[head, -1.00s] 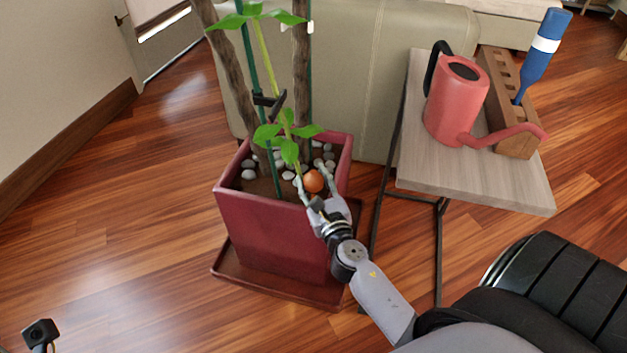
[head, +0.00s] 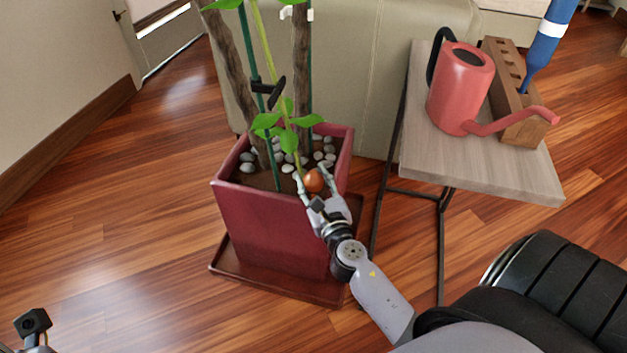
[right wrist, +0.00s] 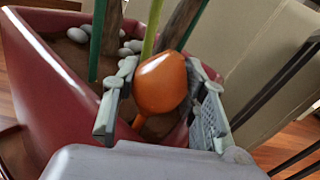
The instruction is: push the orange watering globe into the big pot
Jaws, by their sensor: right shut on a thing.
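The big pot (head: 268,235) is a square dark-red planter with soil, pebbles and a staked plant; it stands on the floor at the picture's middle. The orange watering globe (head: 314,181) is at the near right part of the pot's soil. My right gripper (head: 313,184) is shut on it, and the right wrist view shows the round globe (right wrist: 161,82) between the two fingers with its narrow stem pointing down toward the soil. How deep the stem goes is hidden. My left gripper (head: 33,326) shows only in part at the lower left corner.
A small wooden side table (head: 490,168) stands right of the pot, with a red watering can (head: 459,95) and a wooden rack (head: 515,100) holding a blue bottle-like globe (head: 549,42). A beige sofa (head: 370,85) is behind. Thin stakes and stems rise close to my right gripper.

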